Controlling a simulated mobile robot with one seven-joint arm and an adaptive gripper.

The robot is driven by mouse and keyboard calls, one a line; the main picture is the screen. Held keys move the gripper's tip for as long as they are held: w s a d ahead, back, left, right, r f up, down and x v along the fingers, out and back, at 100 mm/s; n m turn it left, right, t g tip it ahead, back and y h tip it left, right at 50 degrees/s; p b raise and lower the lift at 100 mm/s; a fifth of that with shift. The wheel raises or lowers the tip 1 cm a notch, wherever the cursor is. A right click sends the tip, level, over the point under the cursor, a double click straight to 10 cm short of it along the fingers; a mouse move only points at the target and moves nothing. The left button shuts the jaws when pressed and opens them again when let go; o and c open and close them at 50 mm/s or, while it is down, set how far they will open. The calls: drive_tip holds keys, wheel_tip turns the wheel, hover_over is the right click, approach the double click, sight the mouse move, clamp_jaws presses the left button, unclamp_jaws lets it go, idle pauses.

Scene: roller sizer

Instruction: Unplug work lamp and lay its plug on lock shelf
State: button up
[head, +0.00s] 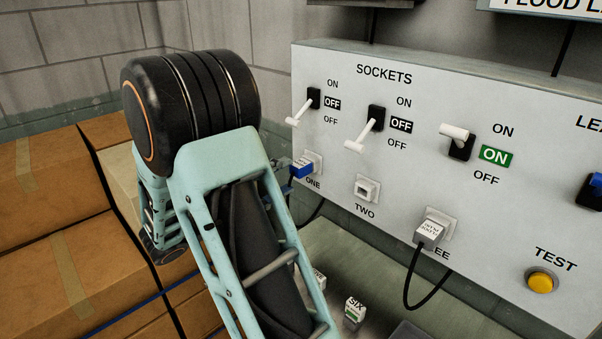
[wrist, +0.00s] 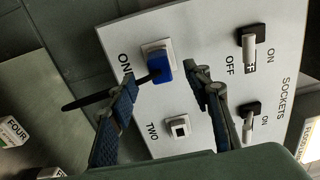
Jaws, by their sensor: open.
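A blue plug (head: 301,168) sits in socket ONE of the grey sockets panel (head: 330,240); its lamp label is not readable. In the wrist view the blue plug (wrist: 160,68) lies between the open fingertips of my gripper (wrist: 163,78), with no clear contact. A dark cord leaves the plug. In the head view my arm hides most of my gripper. A white plug (head: 429,232) with small print sits in socket THREE, its black cord hanging. Socket TWO (head: 367,189) is empty. A grey-green shelf-like surface (head: 385,262) lies below the panel; I cannot tell if it is the lock shelf.
The switches of ONE (head: 302,109) and TWO (head: 364,136) read OFF; that of THREE (head: 456,141) reads ON. Numbered blocks, one marked SIX (head: 354,312), stand on the surface below. A yellow test button (head: 541,281) is at right. Cardboard boxes (head: 50,220) stack at left.

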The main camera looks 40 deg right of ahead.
sight(294, 171)
drive_tip(key=d+p, duration=0.1)
drive_tip(key=d, duration=0.2)
drive_tip(key=shift+w+d+r+p, duration=0.1)
drive_tip(key=shift+d+r+p, duration=0.1)
drive_tip(key=shift+d+p, duration=0.15)
drive_tip(key=shift+w+d+f+p, duration=0.15)
drive_tip(key=shift+d+p, duration=0.15)
drive_tip(key=shift+d, duration=0.45)
drive_tip(key=shift+p, duration=1)
idle(0.3)
clamp_jaws()
drive_tip(key=shift+a, duration=0.1)
drive_tip(key=shift+s+a+p, duration=0.15)
drive_tip(key=shift+a+p, duration=0.3)
drive_tip(key=shift+a, duration=1)
drive_tip(key=shift+s+a+p, duration=0.15)
drive_tip(key=shift+a+p, duration=0.25)
drive_tip(key=shift+a, duration=1.05)
drive_tip(key=shift+a+f, duration=0.1)
drive_tip(key=shift+f, duration=0.05)
